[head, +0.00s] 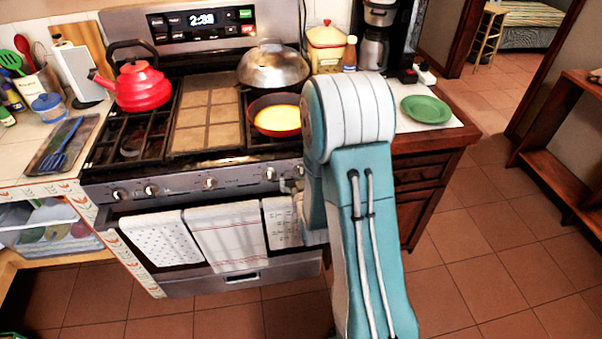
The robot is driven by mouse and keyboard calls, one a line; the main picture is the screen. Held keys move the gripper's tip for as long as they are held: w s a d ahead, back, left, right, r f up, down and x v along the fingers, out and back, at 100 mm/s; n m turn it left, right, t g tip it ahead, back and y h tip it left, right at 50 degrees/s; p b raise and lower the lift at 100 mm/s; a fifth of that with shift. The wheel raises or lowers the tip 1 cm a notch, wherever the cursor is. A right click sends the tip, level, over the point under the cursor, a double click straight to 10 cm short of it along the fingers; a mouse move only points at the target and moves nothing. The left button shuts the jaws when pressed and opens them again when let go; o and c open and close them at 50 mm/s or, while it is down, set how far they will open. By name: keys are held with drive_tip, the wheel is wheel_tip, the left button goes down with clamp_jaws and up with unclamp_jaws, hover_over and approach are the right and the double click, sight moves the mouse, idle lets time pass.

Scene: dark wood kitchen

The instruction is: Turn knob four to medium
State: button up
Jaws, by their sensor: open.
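The stove's front panel (180,182) carries a row of several round silver knobs. Counting from the left, the fourth knob (270,174) is on the right part of the panel, and its pointer setting is too small to read. My gripper (289,186) shows only as a small grey part just right of and slightly below that knob, at the panel's right end. It is open, with nothing seen between its fingers. My teal and white arm hides most of it and the panel's right end. I cannot tell whether it touches a knob.
A red kettle (143,88) stands on the left burners. A red pan with yellow contents (277,118) sits front right, with a domed metal lid (273,67) behind. Towels (226,236) hang on the oven handle. A green plate (426,109) lies on the right counter. The tiled floor at right is clear.

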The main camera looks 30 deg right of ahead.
drive_tip(key=s+d+f+t+h, duration=0.1)
drive_tip(key=s+d+f+t, duration=0.15)
drive_tip(key=f, duration=0.35)
drive_tip(key=shift+m, duration=0.3)
drive_tip(key=x, duration=0.9)
drive_tip(key=shift+w+r, duration=0.2)
drive_tip(key=shift+w, duration=0.2)
drive_tip(key=shift+a, duration=0.1)
drive_tip(key=c, duration=1.1)
